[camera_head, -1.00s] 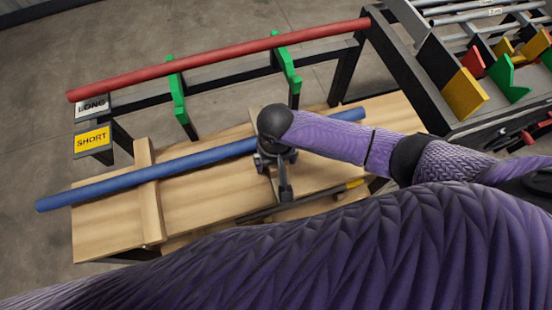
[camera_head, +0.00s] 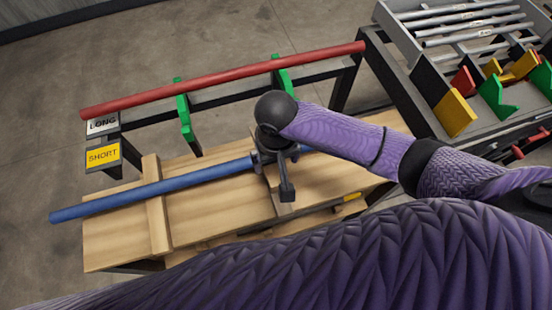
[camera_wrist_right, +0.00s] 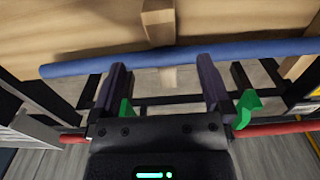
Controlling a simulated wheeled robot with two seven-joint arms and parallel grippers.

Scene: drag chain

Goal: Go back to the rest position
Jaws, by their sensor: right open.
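The blue tube (camera_head: 180,182) lies along the wooden bench (camera_head: 220,215), over a raised wooden crosspiece (camera_head: 155,205). My right gripper (camera_head: 280,165) is at the tube, right of its middle in the head view; arm and gripper hide its right part. In the right wrist view my right gripper (camera_wrist_right: 163,72) is open with nothing between its fingers. The blue tube (camera_wrist_right: 235,50) runs across just past the fingertips; I cannot tell whether they touch. The red tube (camera_head: 220,77) rests on the green-bracketed rack behind. My left gripper is not in view.
LONG (camera_head: 103,124) and SHORT (camera_head: 103,156) signs stand at the rack's left end. A grey rack of metal tubes (camera_head: 470,28) and yellow, red and green blocks (camera_head: 457,103) are at the right. My purple arm fills the lower foreground. Floor is open at the left.

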